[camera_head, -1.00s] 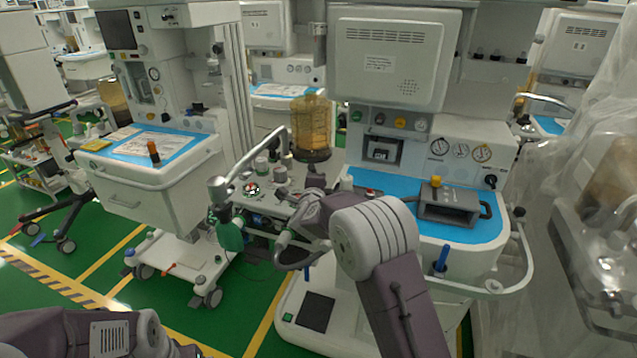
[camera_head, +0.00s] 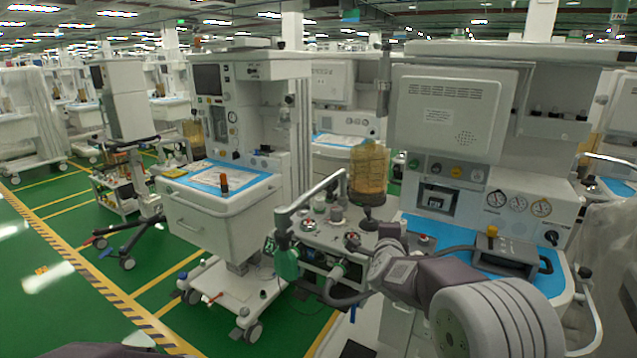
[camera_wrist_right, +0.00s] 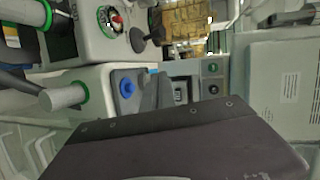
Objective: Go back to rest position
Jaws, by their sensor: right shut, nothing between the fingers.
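My right arm reaches in from the lower right in the head view, bent, in front of the right-hand anaesthesia cart. Its end, with my right gripper (camera_head: 391,234), is by the cart's side shelf, just below the amber canister (camera_head: 369,172). The gripper is small and dark there, shut, with nothing seen in it. I cannot tell whether it touches the cart. In the right wrist view a broad dark purple part of mine fills the bottom. Only a sliver of my left arm shows at the bottom edge of the head view; my left gripper is out of view.
The right cart's blue worktop (camera_head: 425,232) holds a grey box (camera_head: 500,252) close behind my right arm. A green bottle (camera_head: 286,262) and hoses hang at its left side. Another cart (camera_head: 228,205) stands left. Green floor (camera_head: 70,270) is open at far left.

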